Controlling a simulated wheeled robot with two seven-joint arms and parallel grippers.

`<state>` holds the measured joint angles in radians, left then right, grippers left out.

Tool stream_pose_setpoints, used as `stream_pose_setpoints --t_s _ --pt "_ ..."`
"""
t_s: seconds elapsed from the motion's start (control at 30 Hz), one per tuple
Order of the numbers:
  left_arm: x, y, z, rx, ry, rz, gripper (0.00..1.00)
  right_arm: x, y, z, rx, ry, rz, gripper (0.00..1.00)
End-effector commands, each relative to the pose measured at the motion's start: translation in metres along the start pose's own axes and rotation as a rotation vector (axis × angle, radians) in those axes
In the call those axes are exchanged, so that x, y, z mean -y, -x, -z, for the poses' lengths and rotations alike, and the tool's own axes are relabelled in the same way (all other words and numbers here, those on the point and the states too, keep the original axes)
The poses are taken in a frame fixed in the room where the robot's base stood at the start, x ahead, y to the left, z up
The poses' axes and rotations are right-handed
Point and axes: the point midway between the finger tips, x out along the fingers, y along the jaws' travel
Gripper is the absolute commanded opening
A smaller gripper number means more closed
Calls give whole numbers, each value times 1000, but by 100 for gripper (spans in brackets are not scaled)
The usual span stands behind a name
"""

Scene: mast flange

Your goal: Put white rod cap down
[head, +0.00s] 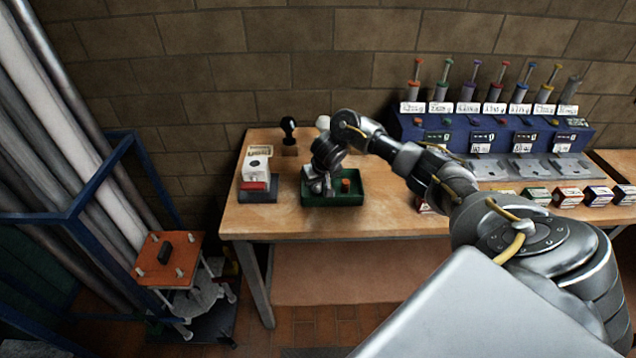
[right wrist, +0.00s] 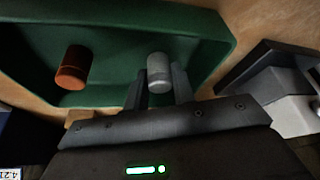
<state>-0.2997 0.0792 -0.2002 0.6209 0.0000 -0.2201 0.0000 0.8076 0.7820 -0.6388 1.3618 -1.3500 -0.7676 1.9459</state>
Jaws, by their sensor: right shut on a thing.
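The white rod cap (right wrist: 159,73) is a short pale cylinder between the two fingers of my right gripper (right wrist: 160,88), which is shut on it. In the head view my right gripper (head: 321,188) reaches down into the left part of a green tray (head: 369,199) on the wooden table. It mostly hides the cap there. The cap is within the tray's outline, but I cannot tell whether it touches the tray floor. An orange-brown cap (head: 346,186) stands apart in the same tray; it also shows in the right wrist view (right wrist: 73,67). My left gripper is not in view.
A white box on a dark base (head: 257,168) stands just left of the tray. A black-knobbed stamp (head: 289,132) stands behind. A blue rack (head: 500,135) with coloured-handled tools and several small boxes (head: 567,196) occupy the right. A blue frame (head: 101,178) stands left of the table.

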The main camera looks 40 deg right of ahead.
Motion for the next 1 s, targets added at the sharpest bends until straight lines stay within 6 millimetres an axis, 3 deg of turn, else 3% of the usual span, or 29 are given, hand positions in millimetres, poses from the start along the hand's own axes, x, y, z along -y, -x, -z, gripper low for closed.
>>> stream_pose_setpoints --t_s 0.07,0.1,0.27,0.53,0.67,0.8,1.0 --pt "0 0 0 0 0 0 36 0 -2 -1 1 0 0 4" --pt "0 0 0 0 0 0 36 0 -2 -1 0 0 0 28" --pt "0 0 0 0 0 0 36 0 -2 -1 0 0 0 47" --pt "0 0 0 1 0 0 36 0 -1 0 0 0 0 47" --pt "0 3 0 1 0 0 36 0 10 2 -2 1 2 47" --pt "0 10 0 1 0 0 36 0 36 3 -5 3 1 47" --pt "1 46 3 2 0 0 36 -1 84 5 -4 4 -2 47"
